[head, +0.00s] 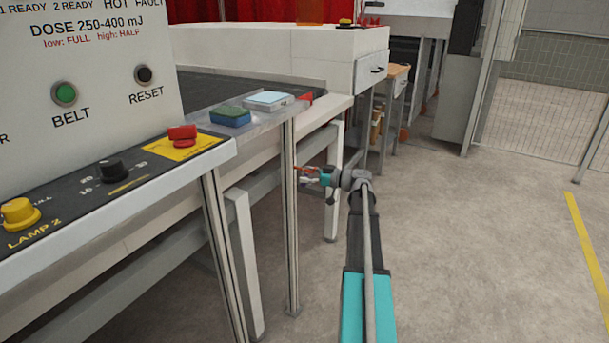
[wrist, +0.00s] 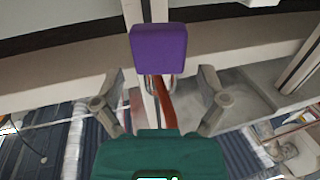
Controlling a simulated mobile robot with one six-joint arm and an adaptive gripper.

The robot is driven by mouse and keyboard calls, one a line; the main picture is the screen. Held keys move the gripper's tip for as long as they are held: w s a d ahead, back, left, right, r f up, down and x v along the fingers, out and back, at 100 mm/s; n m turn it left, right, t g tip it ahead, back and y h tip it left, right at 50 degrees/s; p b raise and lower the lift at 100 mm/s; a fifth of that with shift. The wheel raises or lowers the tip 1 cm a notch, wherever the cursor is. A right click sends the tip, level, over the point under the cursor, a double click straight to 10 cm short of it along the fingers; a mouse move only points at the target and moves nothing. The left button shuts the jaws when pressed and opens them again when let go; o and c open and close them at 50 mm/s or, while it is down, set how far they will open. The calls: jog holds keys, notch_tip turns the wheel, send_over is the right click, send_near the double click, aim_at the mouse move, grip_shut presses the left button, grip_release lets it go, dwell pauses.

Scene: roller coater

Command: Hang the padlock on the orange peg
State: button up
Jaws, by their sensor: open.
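The padlock (wrist: 158,48) has a purple body and a thin metal shackle (wrist: 178,82). It is in the upper middle of the wrist view. The orange peg (wrist: 166,107) is a curved, orange-brown bar that meets the shackle and seems to run between its legs; I cannot tell how far through it goes. My gripper (wrist: 161,76) is open, with one finger on each side of the shackle and a visible gap to each. In the head view my gripper (head: 303,175) is beside the machine's side, below tabletop height. I cannot make out the padlock there.
A green-topped blue block (head: 230,117) and a pale blue box (head: 268,101) lie on the ledge above my gripper. A metal leg (head: 291,230) stands just left of it. The control panel (head: 110,170) is at the left. The floor (head: 480,230) on the right is clear.

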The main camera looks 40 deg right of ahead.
jog(key=v, duration=1.1)
jog(key=shift+s, duration=0.2)
jog(key=shift+d, duration=0.1)
jog(key=s+a+v, duration=0.1)
jog(key=v, duration=0.7)
jog(key=shift+s, duration=0.4)
dwell(0.6)
jog(key=shift+a, duration=0.1)
dwell(0.5)
